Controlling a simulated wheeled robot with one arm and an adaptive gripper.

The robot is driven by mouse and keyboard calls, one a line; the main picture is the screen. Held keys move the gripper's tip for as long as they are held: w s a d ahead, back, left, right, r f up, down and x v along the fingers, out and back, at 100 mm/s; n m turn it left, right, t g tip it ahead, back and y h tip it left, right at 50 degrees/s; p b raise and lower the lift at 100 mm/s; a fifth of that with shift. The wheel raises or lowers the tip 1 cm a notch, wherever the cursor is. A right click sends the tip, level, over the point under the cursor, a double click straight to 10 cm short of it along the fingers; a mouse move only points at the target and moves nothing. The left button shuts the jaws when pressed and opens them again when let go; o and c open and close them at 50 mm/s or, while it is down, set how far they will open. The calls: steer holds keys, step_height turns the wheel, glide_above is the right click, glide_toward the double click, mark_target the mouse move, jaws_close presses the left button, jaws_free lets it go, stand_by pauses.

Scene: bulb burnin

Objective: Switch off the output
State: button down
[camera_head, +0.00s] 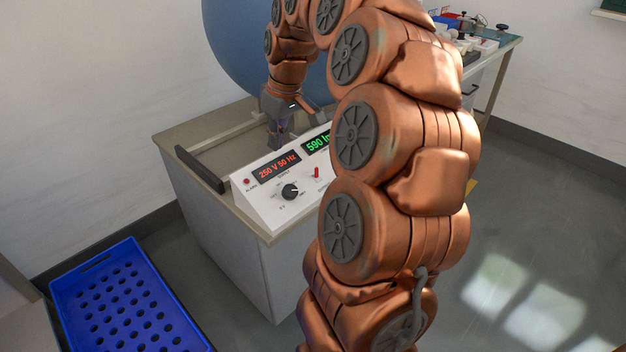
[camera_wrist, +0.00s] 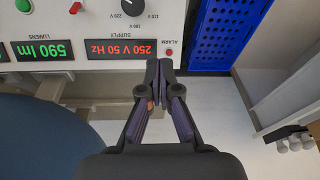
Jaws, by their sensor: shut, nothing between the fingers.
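The control panel (camera_head: 262,205) is a white sloped box on a bench. It has a red display (camera_head: 277,166) reading 250 V 50 Hz and a green display (camera_head: 317,143) reading 590 lm. A red lever switch (camera_head: 316,173) sits right of a black rotary knob (camera_head: 290,191); its small label is unreadable. In the wrist view, upside down, the red lever (camera_wrist: 75,8) is at the upper left and the knob (camera_wrist: 132,7) at the top. My gripper (camera_head: 281,141) is shut and empty behind the panel, near its red display, apart from the lever. Its fingertips (camera_wrist: 160,72) show in the wrist view.
A large blue sphere (camera_head: 228,45) stands behind the bench. A dark bar (camera_head: 200,169) lies along the bench's left side. A blue perforated crate (camera_head: 122,300) is at lower left. My arm hides the panel's right part. Another table (camera_head: 505,45) with items is at back right.

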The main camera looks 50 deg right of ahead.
steer(key=m+b, duration=0.1)
steer(key=b, duration=0.3)
glide_toward(310, 170)
step_height(310, 170, up, 4)
steer(key=s, duration=0.2)
steer(key=shift+a+f+t+h, duration=0.2)
steer(key=shift+a+t+h, duration=0.2)
steer(key=b+x, duration=0.1)
steer(key=x, duration=0.9)
